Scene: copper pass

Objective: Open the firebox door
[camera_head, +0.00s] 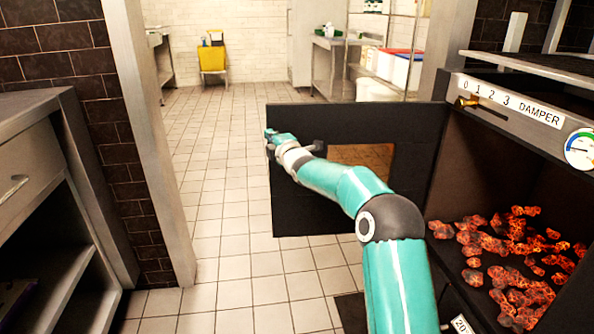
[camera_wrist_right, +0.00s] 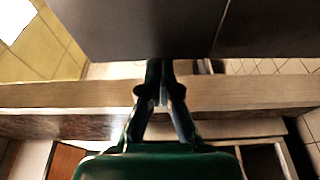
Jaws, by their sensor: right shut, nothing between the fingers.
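The black firebox door (camera_head: 420,150) stands swung wide open, hinged at the left side of the firebox (camera_head: 520,170). Glowing coals (camera_head: 510,250) lie inside the open firebox. My right arm reaches across in front of the door, and my right gripper (camera_head: 271,135) is at the door's far free edge, shut and empty. In the right wrist view the gripper (camera_wrist_right: 162,85) shows its fingers together, with a dark panel (camera_wrist_right: 140,25) beyond them. Whether the fingers touch the door is not clear. My left gripper is not in view.
A damper panel (camera_head: 480,90) with a brass lever and a gauge (camera_head: 580,149) sits above the firebox opening. A steel drawer cabinet (camera_head: 30,170) and a doorway post (camera_head: 150,140) stand at the left. Tiled floor (camera_head: 215,240) is clear between post and door. A yellow mop bucket (camera_head: 212,58) stands far back.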

